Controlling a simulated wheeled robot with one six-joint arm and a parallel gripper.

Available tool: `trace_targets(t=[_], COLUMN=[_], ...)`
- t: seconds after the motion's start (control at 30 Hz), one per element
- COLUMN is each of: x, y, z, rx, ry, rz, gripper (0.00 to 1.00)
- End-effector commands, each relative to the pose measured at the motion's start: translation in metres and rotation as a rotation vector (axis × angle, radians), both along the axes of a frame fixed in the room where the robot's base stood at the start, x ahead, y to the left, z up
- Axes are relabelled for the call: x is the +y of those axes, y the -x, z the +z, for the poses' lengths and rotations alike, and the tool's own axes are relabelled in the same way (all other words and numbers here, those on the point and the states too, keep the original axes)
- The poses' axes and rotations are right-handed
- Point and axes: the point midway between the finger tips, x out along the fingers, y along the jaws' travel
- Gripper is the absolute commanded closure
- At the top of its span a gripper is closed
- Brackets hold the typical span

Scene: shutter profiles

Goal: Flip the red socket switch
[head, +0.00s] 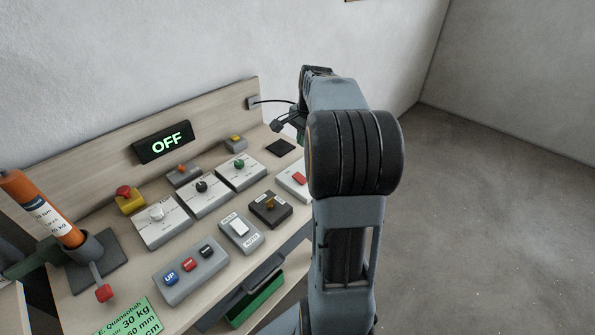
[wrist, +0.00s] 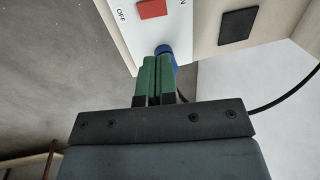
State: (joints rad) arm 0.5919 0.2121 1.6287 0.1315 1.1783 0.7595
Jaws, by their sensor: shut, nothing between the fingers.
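The red socket switch (head: 298,178) is a red rocker on a white box at the right end of the panel in the head view. In the wrist view the red rocker (wrist: 152,9) shows at the top edge, partly cut off, on a white face with "OFF" lettering to its left. My gripper (wrist: 157,58) has its green fingers shut together and empty. The fingertips are below the rocker in the picture, by a round blue part (wrist: 163,50); I cannot tell whether they touch it. In the head view my arm stands beside the switch box and partly covers the gripper.
The sloped panel carries several other controls: a green knob (head: 239,163), a white rocker (head: 239,227), a button box (head: 190,275) and a red-and-yellow stop button (head: 124,192). A display (head: 163,142) reads "OFF". A black cable (wrist: 285,95) runs at the right. Open floor lies to the right.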

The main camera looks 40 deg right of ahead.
Motion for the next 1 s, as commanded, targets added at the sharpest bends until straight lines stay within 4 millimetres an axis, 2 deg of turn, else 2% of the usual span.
trace_targets(t=[0.17, 0.27, 0.7, 1.0], x=[0.000, 0.001, 0.003, 0.004], y=[-0.001, -0.003, -0.016, -0.022], z=[-0.006, -0.018, -0.098, -0.130], rx=[0.001, 0.003, 0.003, 0.002], ry=[-0.001, -0.002, -0.002, 0.000], rz=[0.001, 0.002, 0.002, 0.002], gripper=[1.00, 1.00, 1.00, 1.00])
